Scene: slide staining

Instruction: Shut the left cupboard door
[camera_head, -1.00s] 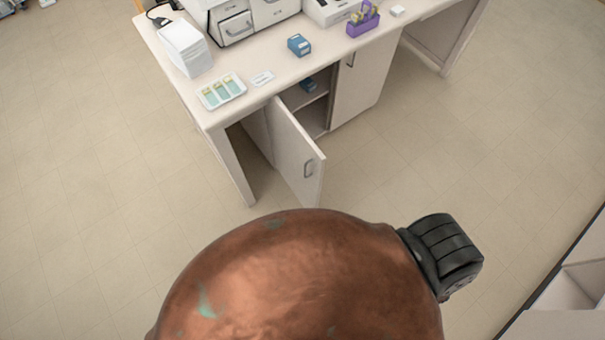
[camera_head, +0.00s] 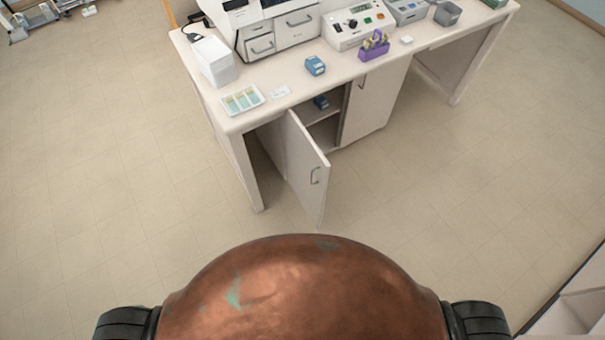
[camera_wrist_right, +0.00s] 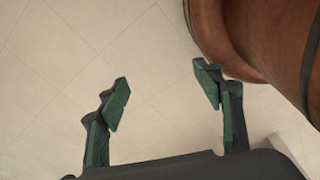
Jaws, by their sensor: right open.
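The left cupboard door (camera_head: 306,167) stands wide open under the bench in the head view, swung out toward me, with a handle (camera_head: 315,176) near its free edge. Behind it the cupboard interior (camera_head: 324,130) shows a shelf with a small blue box (camera_head: 321,102) on it. My right gripper (camera_wrist_right: 165,90) shows in the right wrist view, open and empty above bare floor, with its fingers well apart. It is not seen in the head view, and the door is not in the wrist view. My left gripper is not in view.
The bench top (camera_head: 283,115) carries a slide tray (camera_head: 242,99), a white box (camera_head: 213,61), a blue box (camera_head: 315,65) and a purple rack (camera_head: 374,46). The right cupboard door (camera_head: 375,105) is closed. Floor (camera_head: 420,200) between me and the bench is clear.

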